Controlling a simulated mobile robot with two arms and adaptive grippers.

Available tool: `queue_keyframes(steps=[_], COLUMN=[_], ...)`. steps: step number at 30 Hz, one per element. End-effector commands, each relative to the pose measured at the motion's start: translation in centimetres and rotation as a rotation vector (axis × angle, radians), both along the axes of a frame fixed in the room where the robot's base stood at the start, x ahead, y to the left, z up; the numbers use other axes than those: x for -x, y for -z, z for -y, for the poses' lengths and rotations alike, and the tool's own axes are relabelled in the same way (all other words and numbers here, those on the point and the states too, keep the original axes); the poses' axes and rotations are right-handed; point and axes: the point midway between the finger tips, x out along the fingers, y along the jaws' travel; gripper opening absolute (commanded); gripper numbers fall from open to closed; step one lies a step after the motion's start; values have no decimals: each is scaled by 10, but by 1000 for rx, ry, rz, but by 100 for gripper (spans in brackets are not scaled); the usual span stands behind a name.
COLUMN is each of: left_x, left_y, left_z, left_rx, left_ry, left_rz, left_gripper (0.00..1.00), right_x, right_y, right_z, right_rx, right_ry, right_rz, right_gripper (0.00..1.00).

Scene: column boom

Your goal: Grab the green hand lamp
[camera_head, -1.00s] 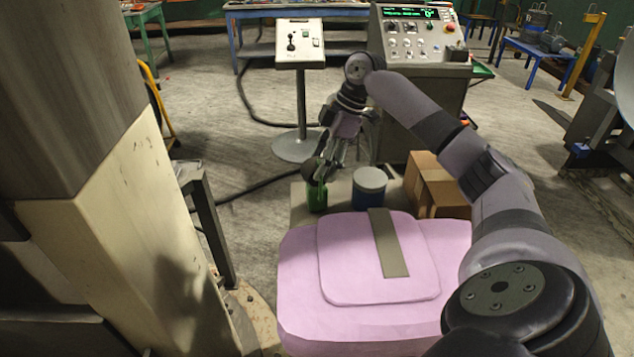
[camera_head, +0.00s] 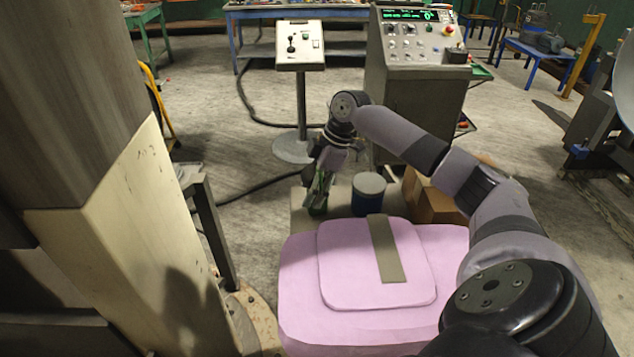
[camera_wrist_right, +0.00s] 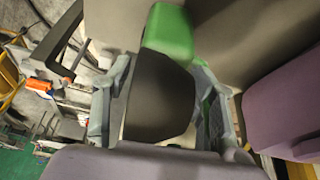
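The green hand lamp (camera_head: 318,210) stands on a small grey-beige surface (camera_head: 340,211) in the middle of the head view, mostly hidden by my right gripper. My right gripper (camera_head: 319,194) has come down over it from above, fingers pointing down. In the right wrist view the lamp's green part (camera_wrist_right: 168,32) and a dark rounded part (camera_wrist_right: 158,95) lie between the two fingers of the right gripper (camera_wrist_right: 160,105). The fingers stand on either side, apart, and I see no clear grip. My left gripper is not in view.
A blue can with a pale lid (camera_head: 368,194) stands close right of the lamp. A cardboard box (camera_head: 432,203) is farther right, partly behind my arm. A control pedestal (camera_head: 300,100) and a grey console (camera_head: 415,100) stand behind. A thick column (camera_head: 110,210) fills the left.

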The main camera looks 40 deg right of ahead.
Motion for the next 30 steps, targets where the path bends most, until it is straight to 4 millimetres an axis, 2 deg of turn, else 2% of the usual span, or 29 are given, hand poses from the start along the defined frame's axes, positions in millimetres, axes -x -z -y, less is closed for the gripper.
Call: queue_keyframes(steps=[2, 22, 30], left_x=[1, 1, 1], left_y=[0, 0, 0], left_z=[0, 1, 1], left_rx=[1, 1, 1], left_ry=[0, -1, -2], left_rz=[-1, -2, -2], left_gripper=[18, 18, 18], right_x=[0, 0, 0], right_y=[0, -1, -2], right_z=[0, 0, 0], right_rx=[0, 0, 0], right_ry=[0, 0, 0], right_rz=[0, 1, 2], right_gripper=[45, 1, 0])
